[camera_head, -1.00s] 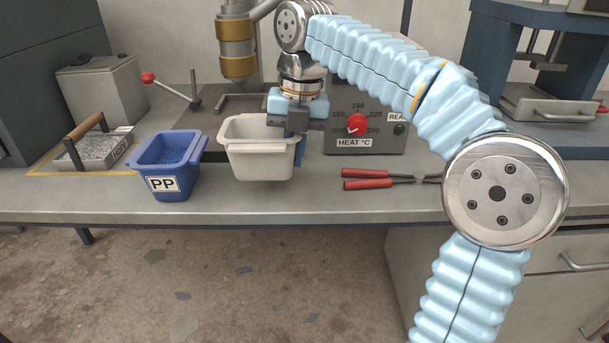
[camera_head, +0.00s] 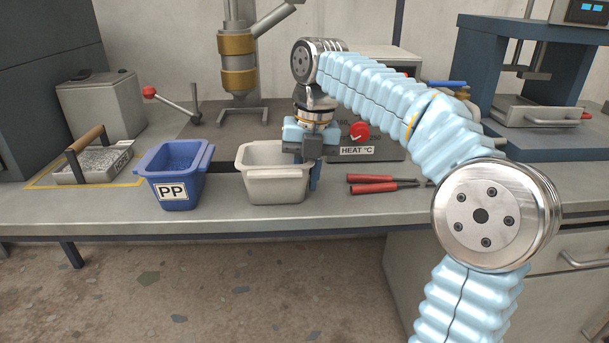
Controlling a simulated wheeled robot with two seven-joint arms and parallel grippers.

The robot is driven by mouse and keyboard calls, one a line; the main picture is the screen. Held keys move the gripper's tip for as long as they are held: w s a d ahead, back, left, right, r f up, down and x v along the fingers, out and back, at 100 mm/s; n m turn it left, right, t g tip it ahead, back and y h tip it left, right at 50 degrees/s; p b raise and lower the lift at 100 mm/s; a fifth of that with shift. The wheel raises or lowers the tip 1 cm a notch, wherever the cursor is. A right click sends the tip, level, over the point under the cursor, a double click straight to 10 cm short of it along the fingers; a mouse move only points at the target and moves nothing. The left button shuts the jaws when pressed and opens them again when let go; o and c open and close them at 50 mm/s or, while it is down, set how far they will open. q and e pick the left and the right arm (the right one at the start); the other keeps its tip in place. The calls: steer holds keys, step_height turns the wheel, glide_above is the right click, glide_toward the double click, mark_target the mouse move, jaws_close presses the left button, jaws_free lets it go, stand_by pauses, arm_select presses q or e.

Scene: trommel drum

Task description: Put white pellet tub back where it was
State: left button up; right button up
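The white pellet tub (camera_head: 272,188) is upright at the middle of the bench, right of the blue PP tub (camera_head: 172,193). My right gripper (camera_head: 308,166) points down at the tub's right side and is shut on its right rim. One finger shows outside the wall; the other is hidden in or behind the tub. The tub's base is at or just above the bench top; I cannot tell whether it touches. My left gripper is out of view.
A heat control box (camera_head: 372,148) with a red knob stands behind the gripper. Red-handled tools (camera_head: 372,184) lie just right of the tub. A tray with a wooden handle (camera_head: 86,138) lies at the left. Bare bench (camera_head: 120,214) runs along the front.

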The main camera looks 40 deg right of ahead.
steer(key=shift+o, duration=0.8)
steer(key=shift+r, duration=0.3)
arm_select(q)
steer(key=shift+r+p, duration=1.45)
arm_select(e)
step_height(320, 180, up, 12)
steer(key=d, duration=0.1)
steer(key=shift+s+f, duration=0.2)
steer(key=shift+s, duration=0.15)
